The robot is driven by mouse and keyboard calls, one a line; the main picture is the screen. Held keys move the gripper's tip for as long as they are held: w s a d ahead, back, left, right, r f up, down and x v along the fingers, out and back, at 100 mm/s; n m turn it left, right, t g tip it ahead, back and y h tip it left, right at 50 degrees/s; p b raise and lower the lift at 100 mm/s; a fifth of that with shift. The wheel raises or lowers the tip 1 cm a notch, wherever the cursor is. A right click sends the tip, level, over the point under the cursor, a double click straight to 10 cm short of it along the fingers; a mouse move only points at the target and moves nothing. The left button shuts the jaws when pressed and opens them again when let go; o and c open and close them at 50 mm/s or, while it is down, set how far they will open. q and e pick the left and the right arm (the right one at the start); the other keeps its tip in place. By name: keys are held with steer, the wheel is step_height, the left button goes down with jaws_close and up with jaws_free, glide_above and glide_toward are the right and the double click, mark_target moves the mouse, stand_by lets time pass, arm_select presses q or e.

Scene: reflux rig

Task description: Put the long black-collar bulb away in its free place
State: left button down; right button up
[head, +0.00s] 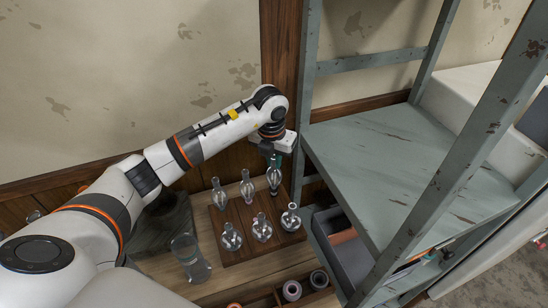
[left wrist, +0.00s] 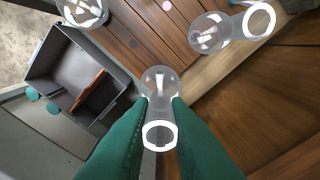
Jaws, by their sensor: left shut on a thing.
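My left gripper (head: 275,158) is shut on a clear glass bulb (head: 273,180) above the back right corner of a brown wooden board (head: 208,226). In the left wrist view the green fingers (left wrist: 161,104) close on the bulb's neck, with the round glass body (left wrist: 160,82) beyond them and a white ring at the near end. The fingers partly hide the collar, so I cannot tell its colour. I cannot tell whether the bulb touches the board. Several other clear bulbs (head: 231,238) stand on the board. My right gripper is not in view.
A grey-green metal shelf rack (head: 390,160) stands right of the board. A grey bin (head: 345,255) sits low between them. A glass beaker (head: 190,258) stands left of the board. A small wooden holder with ring-shaped pieces (head: 292,290) is in front. The wall is behind.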

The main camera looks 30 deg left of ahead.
mark_target(272, 173)
arm_select(q)
steer(key=shift+f+b, duration=0.3)
steer(key=shift+f, duration=0.5)
steer(key=shift+f+b, duration=0.4)
steer(key=shift+b, duration=0.05)
steer(key=c, duration=1.3)
jaws_free()
step_height(272, 173, up, 12)
steer(key=s+b, duration=0.1)
steer(key=b, duration=0.1)
steer(key=shift+s, duration=0.2)
